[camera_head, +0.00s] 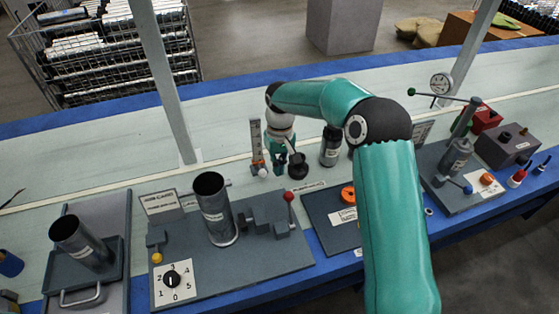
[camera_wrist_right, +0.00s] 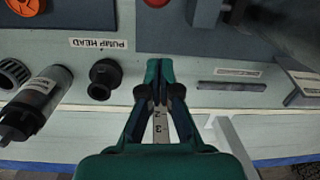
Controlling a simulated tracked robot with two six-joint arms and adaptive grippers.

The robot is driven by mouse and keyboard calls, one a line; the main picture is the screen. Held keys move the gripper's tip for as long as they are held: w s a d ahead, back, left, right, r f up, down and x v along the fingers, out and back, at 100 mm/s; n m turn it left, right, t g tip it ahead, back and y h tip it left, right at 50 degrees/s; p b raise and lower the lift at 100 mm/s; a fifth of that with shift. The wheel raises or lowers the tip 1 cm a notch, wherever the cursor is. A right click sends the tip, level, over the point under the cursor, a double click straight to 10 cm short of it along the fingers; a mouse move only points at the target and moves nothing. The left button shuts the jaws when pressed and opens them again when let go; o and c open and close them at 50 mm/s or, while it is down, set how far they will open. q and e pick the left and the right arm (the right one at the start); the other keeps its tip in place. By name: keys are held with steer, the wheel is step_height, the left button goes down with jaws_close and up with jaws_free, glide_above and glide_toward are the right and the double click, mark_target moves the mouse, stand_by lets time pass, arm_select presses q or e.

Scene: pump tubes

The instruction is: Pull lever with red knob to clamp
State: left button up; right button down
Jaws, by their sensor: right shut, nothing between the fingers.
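The lever with a red knob (camera_head: 289,197) stands upright at the right end of a grey clamp block (camera_head: 264,214) on a grey base plate. A dark metal tube (camera_head: 214,207) stands upright to the left of the block. My right gripper (camera_head: 279,170) is behind the knob, towards the back of the table, apart from it. In the right wrist view its fingers (camera_wrist_right: 158,68) meet, shut and empty. A red shape at the top edge of that view cannot be surely told as the knob. My left gripper is not in view.
A black pump head (camera_head: 298,165) and a dark cylinder (camera_head: 330,147) stand close right of my right gripper. An upright scale (camera_head: 257,146) stands close left. A numbered dial (camera_head: 173,281) is at the front left. A lever press (camera_head: 457,155) stands further right.

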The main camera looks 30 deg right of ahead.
mark_target(290, 209)
steer(key=s+f, duration=0.2)
steer(key=s+f+p, duration=0.1)
steer(key=s+f, duration=0.1)
steer(key=shift+a, duration=0.3)
stand_by(0.4)
